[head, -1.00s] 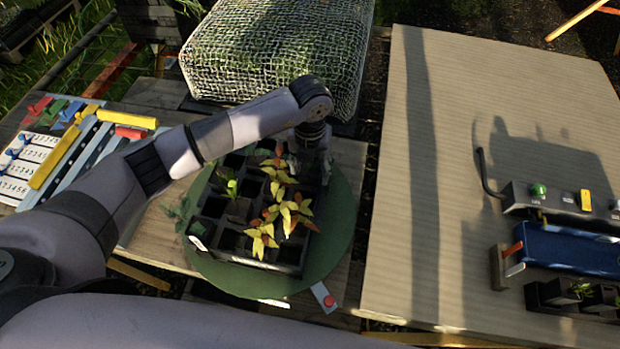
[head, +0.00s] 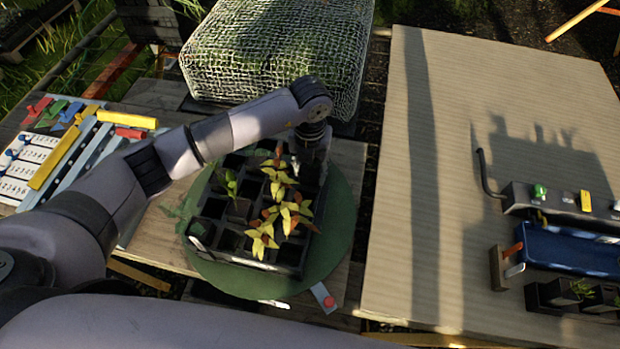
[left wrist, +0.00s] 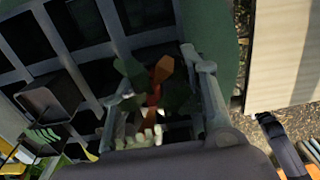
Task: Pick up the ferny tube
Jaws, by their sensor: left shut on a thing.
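A black cell tray (head: 290,270) sits on a round green mat (head: 341,225) and holds several leafy plants. Yellow-orange plants (head: 263,241) stand down its middle and a small green plant (head: 230,184) stands to their left. My left gripper (head: 316,172) reaches down at the tray's far right corner. In the left wrist view my left gripper (left wrist: 160,110) is shut on a plant tube with dark green and orange leaves (left wrist: 157,80), among the tray cells. The tube's body is mostly hidden, and I cannot tell if its leaves are ferny. My right gripper is not in view.
A mesh-covered block (head: 275,50) stands just behind the tray. Left are numbered boards (head: 30,165) with coloured bars. On the right, a cardboard-like table top (head: 450,200) holds a blue tray (head: 570,250) and small black pots (head: 560,292). Its middle is clear.

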